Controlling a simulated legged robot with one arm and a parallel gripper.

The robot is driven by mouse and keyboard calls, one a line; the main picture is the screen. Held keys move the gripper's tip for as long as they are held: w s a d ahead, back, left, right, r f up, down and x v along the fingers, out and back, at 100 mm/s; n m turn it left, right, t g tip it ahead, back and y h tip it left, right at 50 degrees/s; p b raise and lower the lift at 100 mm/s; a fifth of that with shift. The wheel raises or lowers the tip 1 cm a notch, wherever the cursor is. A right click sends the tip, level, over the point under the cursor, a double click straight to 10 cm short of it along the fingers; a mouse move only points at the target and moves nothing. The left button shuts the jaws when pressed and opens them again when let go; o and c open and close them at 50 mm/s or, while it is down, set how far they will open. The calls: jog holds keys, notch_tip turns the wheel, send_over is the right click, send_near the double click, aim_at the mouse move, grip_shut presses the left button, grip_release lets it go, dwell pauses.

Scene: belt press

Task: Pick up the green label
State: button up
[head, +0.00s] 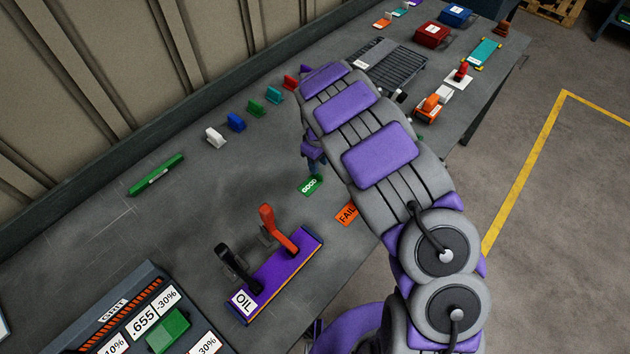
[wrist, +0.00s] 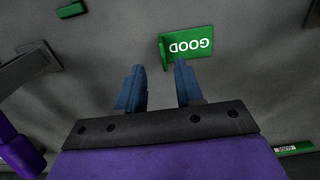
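The green label (head: 310,184) with the white word GOOD lies on the grey workbench, with an upright green tab at one end. In the wrist view the green label (wrist: 188,46) is just beyond the fingertips, toward the right finger. My gripper (wrist: 158,68) is open, with its two blue fingers apart and nothing between them. In the head view my gripper (head: 315,165) is mostly hidden behind my arm, close above and beside the label. I cannot tell whether the right fingertip touches the label.
An orange FAIL label (head: 347,213) lies near the bench's front edge. A purple OIL rack (head: 275,275) with black and orange handles stands at the lower left. Several coloured clips, including a blue one (head: 236,122), line the back. A green level (head: 156,174) lies left.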

aim_at(315, 178)
jog(key=f, duration=0.2)
jog(key=a+f+b, duration=0.1)
jog(key=f, duration=0.1)
jog(key=shift+s+f, duration=0.15)
jog(key=shift+f, duration=0.1)
jog(key=shift+d+f, duration=0.25)
jog(key=shift+d, duration=0.1)
jog(key=shift+d+r, duration=0.1)
jog(key=shift+d, duration=0.3)
jog(key=shift+a, duration=0.75)
grip_shut()
jog(key=shift+d, duration=0.6)
jog(key=shift+a+r, duration=0.15)
jog(key=shift+r, duration=0.3)
notch_tip(315, 178, up, 9)
jog(key=p, duration=0.1)
jog(key=shift+p, duration=0.3)
